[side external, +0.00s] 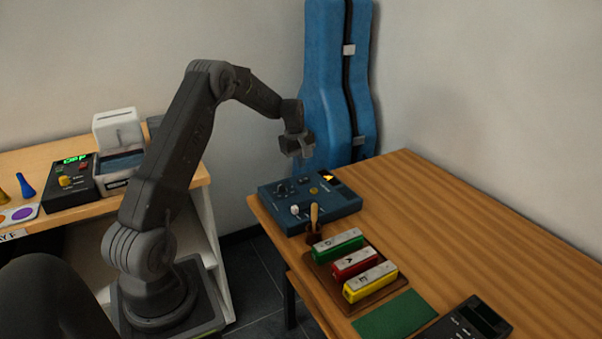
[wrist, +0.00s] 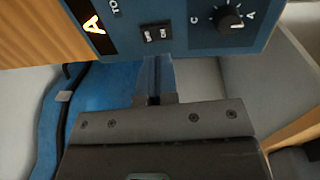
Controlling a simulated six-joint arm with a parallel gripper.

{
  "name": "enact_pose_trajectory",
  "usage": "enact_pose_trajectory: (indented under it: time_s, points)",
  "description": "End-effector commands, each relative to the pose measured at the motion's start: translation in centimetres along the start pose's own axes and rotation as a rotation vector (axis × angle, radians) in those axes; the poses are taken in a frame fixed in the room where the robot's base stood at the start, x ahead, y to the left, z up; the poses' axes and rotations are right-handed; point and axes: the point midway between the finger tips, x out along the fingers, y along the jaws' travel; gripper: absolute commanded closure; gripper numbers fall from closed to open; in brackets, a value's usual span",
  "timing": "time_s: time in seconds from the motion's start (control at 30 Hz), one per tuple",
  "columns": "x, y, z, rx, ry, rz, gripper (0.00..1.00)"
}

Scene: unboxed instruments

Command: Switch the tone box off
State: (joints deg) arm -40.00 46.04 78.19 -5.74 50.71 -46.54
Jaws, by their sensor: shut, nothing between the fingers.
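The tone box (side external: 318,206) is a dark blue box on the wooden table. Its small display (side external: 328,177) is lit yellow. My gripper (side external: 303,157) is shut and empty, above the far side of the box. In the wrist view its closed fingers (wrist: 155,80) point toward the panel edge below the switch. I cannot tell whether they touch it.
A small brown pot with a wooden-handled tool (side external: 314,222) stands beside the box. Green, red and yellow bars (side external: 352,262) lie on a tray nearby. A blue instrument case (side external: 330,90) stands behind the table. The table's right side (side external: 480,220) is clear.

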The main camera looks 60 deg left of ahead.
Motion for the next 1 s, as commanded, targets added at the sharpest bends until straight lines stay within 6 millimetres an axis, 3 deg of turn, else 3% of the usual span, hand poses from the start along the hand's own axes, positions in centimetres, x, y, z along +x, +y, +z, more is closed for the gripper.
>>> enact_pose_trajectory:
  time_s: [0.2, 0.4, 1.0]
  points:
    - [-5.1, 0.1, -0.1, -0.001, 0.004, 0.004, 1.0]
    - [-7.8, 0.1, 0.0, 0.0, 0.003, 0.003, 1.0]
    - [-8.7, 0.7, -0.1, 0.0, 0.001, 0.003, 1.0]
